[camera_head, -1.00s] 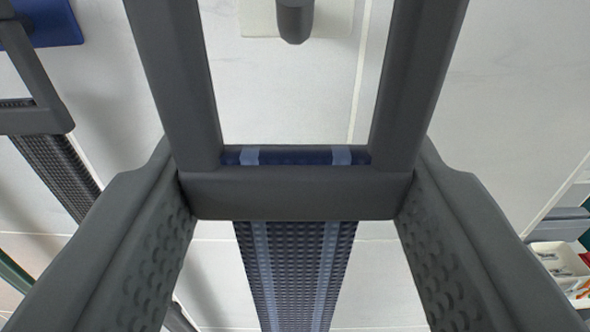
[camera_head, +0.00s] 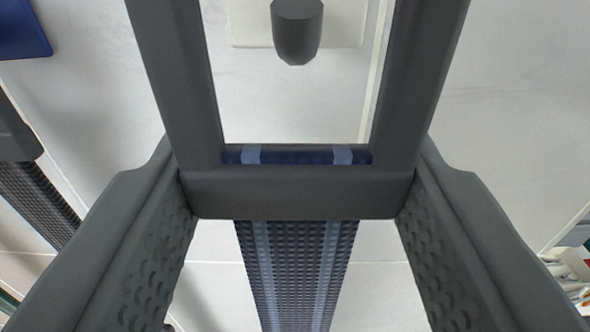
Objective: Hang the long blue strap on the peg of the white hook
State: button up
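The long blue strap (camera_head: 296,275) has light blue stripes and hangs from the lower bar of a dark grey frame-like handle (camera_head: 296,192). My gripper (camera_head: 296,225) is shut on this handle, with one textured finger at each end of its lower bar. The white hook (camera_head: 344,25) is a pale plate on the wall at the top of the picture. Its dark grey peg (camera_head: 297,32) points towards me and shows through the opening of the handle, near the top. The handle's upper end is out of view.
At the left, another dark handle (camera_head: 14,140) carries a black strap (camera_head: 38,200) beside a blue plate (camera_head: 22,30) on the wall. At the lower right, a white bin (camera_head: 568,268) holds small items. The tiled wall between is bare.

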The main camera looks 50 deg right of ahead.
aim_at(296, 106)
jog(key=shift+w+d, duration=0.15)
jog(key=shift+d, duration=0.05)
dwell(0.4)
jog(key=shift+x, duration=0.95)
jog(key=shift+w+d, duration=0.1)
jog(key=shift+d, duration=0.05)
jog(key=shift+x, duration=0.85)
jog(key=shift+f, duration=0.15)
jog(key=shift+f, duration=0.5)
dwell(0.5)
jog(key=o, duration=1.5)
